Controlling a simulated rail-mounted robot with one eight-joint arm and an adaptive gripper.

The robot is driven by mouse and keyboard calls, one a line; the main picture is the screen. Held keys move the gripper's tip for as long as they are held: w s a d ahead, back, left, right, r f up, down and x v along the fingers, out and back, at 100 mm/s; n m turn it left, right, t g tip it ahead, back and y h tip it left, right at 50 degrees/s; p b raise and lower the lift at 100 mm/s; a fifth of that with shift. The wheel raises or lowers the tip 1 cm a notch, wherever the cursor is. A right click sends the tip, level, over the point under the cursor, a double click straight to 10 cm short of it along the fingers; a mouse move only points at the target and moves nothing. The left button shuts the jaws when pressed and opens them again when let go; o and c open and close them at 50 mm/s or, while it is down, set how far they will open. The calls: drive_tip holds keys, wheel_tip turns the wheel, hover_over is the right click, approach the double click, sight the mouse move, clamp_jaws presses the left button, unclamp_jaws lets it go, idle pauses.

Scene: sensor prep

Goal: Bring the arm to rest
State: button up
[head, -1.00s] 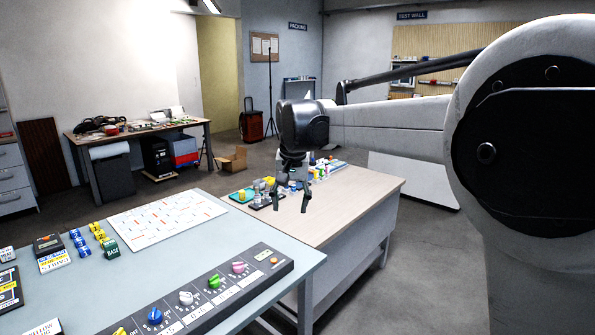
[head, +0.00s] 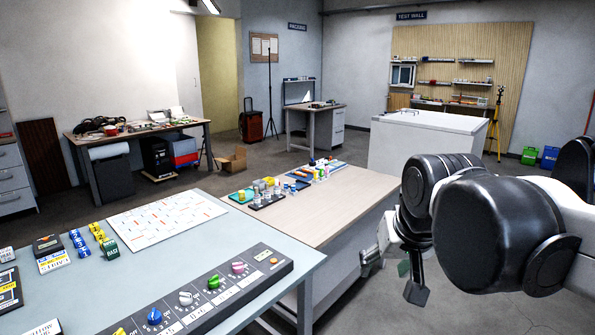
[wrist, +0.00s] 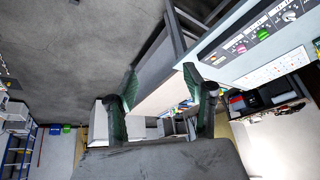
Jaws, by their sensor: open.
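My gripper (head: 393,274) hangs at the right of the head view, beside the right side of the wooden-topped table (head: 345,205). Its two fingers are spread apart with nothing between them. In the wrist view the gripper (wrist: 160,76) also shows two dark green fingers standing apart and empty. My arm is folded back toward the right edge of the head view, with its dark joints close to the camera.
A grey-blue table (head: 240,225) at the front left bears a knob panel (head: 200,297), a white marked board (head: 165,216) and small blocks. Small coloured items stand on the wooden-topped table. A white counter (head: 425,140) stands behind my arm. Grey floor lies between.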

drive_tip(key=s+d+f+t, duration=0.1)
drive_tip(key=s+d+f, duration=0.3)
drive_tip(key=s+f, duration=0.3)
drive_tip(key=s, duration=0.3)
drive_tip(key=shift+s+f+t, duration=0.3)
drive_tip(key=shift+s+f, duration=0.05)
drive_tip(key=shift+d, duration=0.1)
idle(1.2)
